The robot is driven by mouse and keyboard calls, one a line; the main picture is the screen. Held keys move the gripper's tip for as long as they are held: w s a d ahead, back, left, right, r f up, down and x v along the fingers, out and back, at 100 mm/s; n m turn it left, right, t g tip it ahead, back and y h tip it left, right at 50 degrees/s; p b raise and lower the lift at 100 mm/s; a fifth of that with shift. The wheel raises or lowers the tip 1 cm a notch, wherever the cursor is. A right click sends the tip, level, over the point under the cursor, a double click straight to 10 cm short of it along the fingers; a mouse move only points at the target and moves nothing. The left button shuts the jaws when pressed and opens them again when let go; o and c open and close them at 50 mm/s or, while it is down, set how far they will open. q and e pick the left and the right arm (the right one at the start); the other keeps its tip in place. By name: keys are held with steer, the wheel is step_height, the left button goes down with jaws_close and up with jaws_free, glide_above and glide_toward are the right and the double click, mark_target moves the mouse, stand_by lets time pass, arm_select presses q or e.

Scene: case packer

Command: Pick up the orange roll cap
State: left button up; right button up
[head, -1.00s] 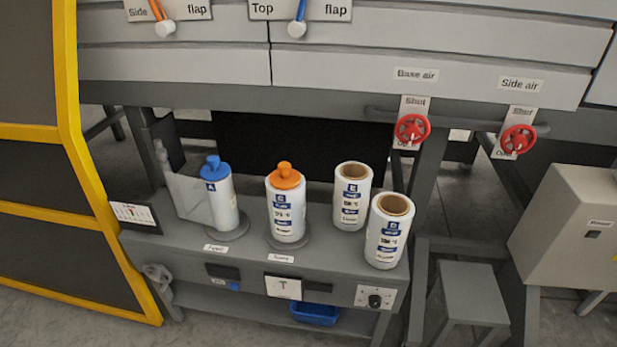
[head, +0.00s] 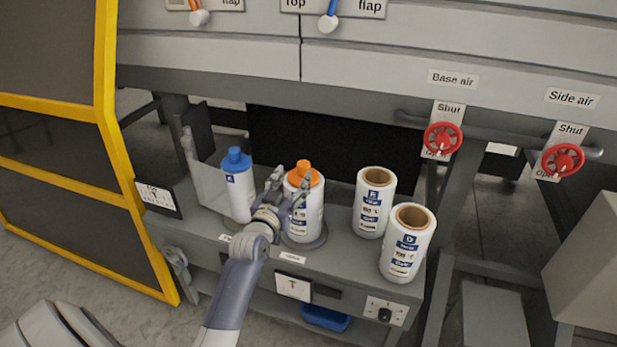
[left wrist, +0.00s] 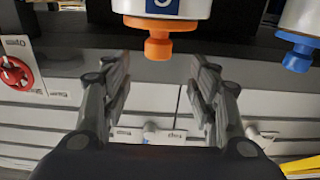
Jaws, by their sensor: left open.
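The orange roll cap (head: 303,173) sits on top of a white labelled roll that stands on the grey bench. My left gripper (head: 287,182) is open and empty, just in front and to the left of the cap, overlapping part of the roll in the head view. In the left wrist view the picture is upside down; the orange cap (left wrist: 158,42) lies beyond the open fingertips (left wrist: 160,65), roughly midway between them and apart from both. My right gripper is not in view.
A roll with a blue cap (head: 236,160) stands left of the orange-capped one. Two uncapped rolls (head: 375,202) (head: 407,243) stand to the right. Red valve wheels (head: 443,139) are above right. A yellow-framed guard (head: 105,120) stands at the left.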

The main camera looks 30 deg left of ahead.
mark_target(301, 167)
arm_select(q)
steer(key=x, duration=0.3)
steer(key=shift+x, duration=2.7)
steer(key=shift+d, duration=0.2)
steer(key=c, duration=1.3)
